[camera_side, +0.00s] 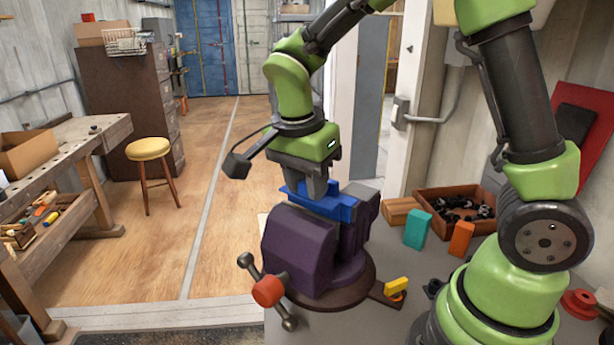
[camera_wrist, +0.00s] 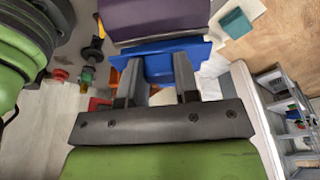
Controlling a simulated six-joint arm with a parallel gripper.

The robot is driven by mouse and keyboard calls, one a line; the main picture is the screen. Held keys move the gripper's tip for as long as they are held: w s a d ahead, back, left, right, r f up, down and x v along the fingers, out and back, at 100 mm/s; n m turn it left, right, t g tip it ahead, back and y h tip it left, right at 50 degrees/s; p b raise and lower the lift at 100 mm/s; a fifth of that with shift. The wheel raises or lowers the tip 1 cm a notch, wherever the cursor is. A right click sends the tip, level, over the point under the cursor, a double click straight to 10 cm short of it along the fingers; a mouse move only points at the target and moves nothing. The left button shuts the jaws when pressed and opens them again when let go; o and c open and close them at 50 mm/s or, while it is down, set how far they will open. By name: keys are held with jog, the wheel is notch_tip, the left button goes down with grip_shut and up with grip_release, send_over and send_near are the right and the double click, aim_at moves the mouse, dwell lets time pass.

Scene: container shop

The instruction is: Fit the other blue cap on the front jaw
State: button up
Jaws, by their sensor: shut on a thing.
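The purple vise (camera_side: 298,245) stands on a round dark base in the side view; its purple body also shows at the top of the wrist view (camera_wrist: 165,18). My gripper (camera_side: 318,192) points down over the top of the vise and is shut on a long blue cap (camera_side: 342,212). In the wrist view the cap (camera_wrist: 160,47) lies across my fingertips (camera_wrist: 158,68), close to the purple body. I cannot tell whether the held cap touches the front jaw.
The vise handle with its red hub (camera_side: 268,291) sticks out in front. A yellow block (camera_side: 396,286), a teal block (camera_side: 417,230) and an orange block (camera_side: 461,239) stand right of the vise. A wooden box (camera_side: 430,194) of dark parts is behind them.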

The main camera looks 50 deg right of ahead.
jog(key=shift+f, duration=0.9)
jog(key=shift+a+f, duration=0.1)
jog(key=shift+a, duration=0.1)
dwell(1.2)
jog(key=o, duration=0.9)
jog(key=shift+r, duration=3)
